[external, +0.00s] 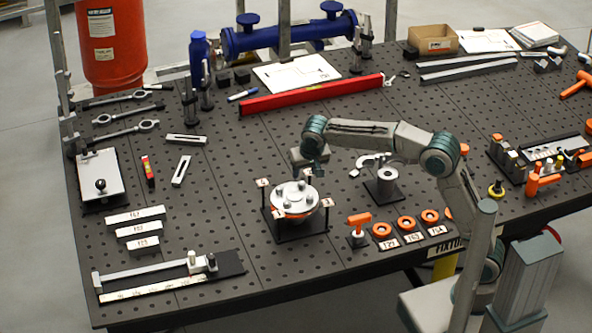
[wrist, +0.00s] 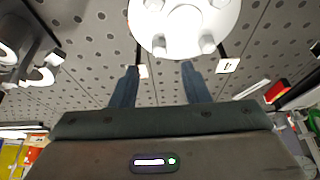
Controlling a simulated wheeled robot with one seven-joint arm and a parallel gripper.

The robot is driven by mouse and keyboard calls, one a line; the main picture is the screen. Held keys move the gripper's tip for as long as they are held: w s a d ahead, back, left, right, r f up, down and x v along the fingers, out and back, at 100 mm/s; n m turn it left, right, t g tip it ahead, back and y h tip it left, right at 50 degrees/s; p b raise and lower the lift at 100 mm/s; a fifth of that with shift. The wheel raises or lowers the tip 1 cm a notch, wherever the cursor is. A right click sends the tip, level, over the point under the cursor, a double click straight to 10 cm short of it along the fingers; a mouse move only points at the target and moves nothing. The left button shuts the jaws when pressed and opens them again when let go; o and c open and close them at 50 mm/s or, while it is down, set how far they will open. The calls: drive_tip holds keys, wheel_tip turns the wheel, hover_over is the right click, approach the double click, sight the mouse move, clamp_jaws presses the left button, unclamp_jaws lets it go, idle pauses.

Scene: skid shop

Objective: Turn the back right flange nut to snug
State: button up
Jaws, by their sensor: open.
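The round pale flange (external: 296,199) stands on a dark fixture with white tags at its corners, and several nuts sit on its top. It also shows at the top of the wrist view (wrist: 183,22). That view looks from the far side, so the back right nut (wrist: 158,45) appears to be the near left one there. My gripper (external: 314,172) is just behind and above the flange in the external view. In the wrist view my two fingers (wrist: 158,72) are spread with nothing between them, short of the flange. Whether any nut is loose cannot be told.
A grey cylinder with a C-shaped clamp (external: 386,180) stands right of the flange. An orange-handled tool (external: 359,227) and orange rings (external: 406,223) lie in front right. A long red bar (external: 311,94) lies behind. The perforated table left of the flange (external: 222,215) is clear.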

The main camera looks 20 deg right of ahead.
drive_tip(key=v, duration=0.7)
drive_tip(key=shift+r, duration=0.35)
drive_tip(key=shift+s+d, duration=0.1)
drive_tip(key=s+d+f+g, duration=0.1)
drive_tip(key=d+f, duration=0.1)
drive_tip(key=d, duration=0.9)
drive_tip(key=s+d+f, duration=0.1)
drive_tip(key=d, duration=1.1)
drive_tip(key=s+d+f, duration=0.5)
drive_tip(key=s+d, duration=0.3)
drive_tip(key=s+d+f, duration=0.6)
drive_tip(key=s+d, duration=0.1)
drive_tip(key=d, duration=0.1)
drive_tip(key=shift+s+d+g, duration=0.15)
drive_tip(key=shift+s+g, duration=0.25)
